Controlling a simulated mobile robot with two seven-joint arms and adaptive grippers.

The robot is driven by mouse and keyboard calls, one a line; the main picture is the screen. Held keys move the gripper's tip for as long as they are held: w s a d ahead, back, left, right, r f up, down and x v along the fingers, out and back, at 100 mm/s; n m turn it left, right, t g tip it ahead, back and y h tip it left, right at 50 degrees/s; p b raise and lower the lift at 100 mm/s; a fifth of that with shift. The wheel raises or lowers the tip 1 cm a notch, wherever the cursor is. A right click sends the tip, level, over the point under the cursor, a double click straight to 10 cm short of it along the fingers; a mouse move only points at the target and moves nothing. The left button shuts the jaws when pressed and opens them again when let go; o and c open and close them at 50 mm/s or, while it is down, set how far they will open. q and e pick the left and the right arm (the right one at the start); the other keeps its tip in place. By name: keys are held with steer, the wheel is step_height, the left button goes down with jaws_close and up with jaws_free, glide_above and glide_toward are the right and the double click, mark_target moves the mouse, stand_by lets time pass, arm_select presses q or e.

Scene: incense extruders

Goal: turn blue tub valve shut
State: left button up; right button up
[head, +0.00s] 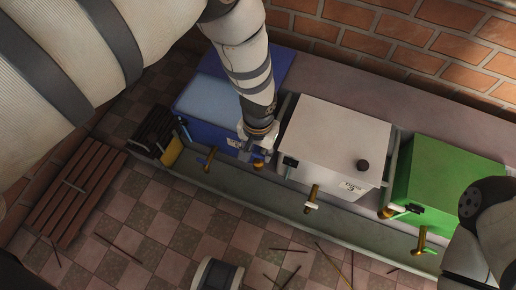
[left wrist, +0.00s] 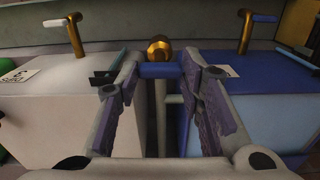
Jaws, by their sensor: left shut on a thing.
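The blue tub (head: 205,103) stands at the left of the row in the head view and at the right in the left wrist view (left wrist: 250,100). Its valve has a brass knob (left wrist: 159,50) and a short blue handle (left wrist: 160,71). My left gripper (left wrist: 160,76) is shut on the blue handle, which lies crosswise between its fingertips. In the head view the left gripper (head: 258,146) reaches down between the blue tub and the white tub (head: 335,135), partly hiding the valve. My right gripper is not in view; only part of that arm shows at lower right.
A green tub (head: 450,175) stands right of the white one. Brass spouts stick out in front, such as the blue tub's spout (head: 209,158). A brick wall (head: 400,40) is behind. A slatted wooden bench (head: 72,195) and thin sticks lie over the tiled floor.

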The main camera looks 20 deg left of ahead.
mark_target(258, 154)
arm_select(q)
steer(key=o, duration=1.2)
steer(key=shift+c, duration=0.2)
step_height(258, 154, up, 12)
